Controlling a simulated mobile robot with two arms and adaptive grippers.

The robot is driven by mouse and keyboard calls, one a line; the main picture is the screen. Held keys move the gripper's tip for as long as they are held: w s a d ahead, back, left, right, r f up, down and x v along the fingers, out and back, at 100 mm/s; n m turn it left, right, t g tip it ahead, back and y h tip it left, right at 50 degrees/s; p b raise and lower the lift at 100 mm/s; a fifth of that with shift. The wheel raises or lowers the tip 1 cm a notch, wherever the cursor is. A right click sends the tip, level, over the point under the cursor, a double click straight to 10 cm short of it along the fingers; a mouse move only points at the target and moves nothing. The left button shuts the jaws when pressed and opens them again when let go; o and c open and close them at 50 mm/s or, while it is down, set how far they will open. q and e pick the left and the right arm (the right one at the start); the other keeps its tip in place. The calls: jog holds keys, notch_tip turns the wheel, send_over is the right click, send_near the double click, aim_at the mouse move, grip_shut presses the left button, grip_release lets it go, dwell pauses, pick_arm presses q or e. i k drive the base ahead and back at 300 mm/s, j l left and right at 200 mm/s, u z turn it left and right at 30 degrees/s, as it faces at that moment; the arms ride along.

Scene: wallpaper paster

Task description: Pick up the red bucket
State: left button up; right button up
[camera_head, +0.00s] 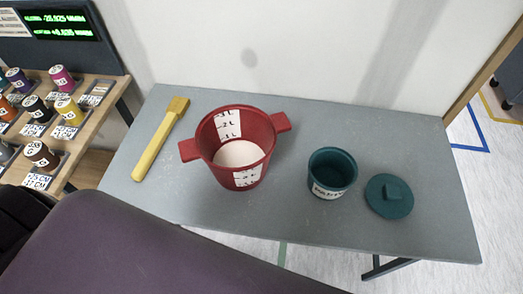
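The red bucket (258,178) stands upright on the grey table (290,224), a little left of the table's middle. It has a flat handle on each side, one pointing left and one pointing up and right. White labels with volume marks show on its inner and outer walls, and pale material lies at its bottom. Neither my left nor my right gripper shows in the head view.
A yellow brush (158,145) lies left of the bucket. A teal pot (332,173) and its teal lid (389,196) are to the right. A wooden shelf (92,125) with several small labelled cups is at the left. A purple surface (130,250) fills the lower left foreground.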

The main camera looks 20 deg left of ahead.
aim_at(237, 142)
jog(key=u, duration=0.85)
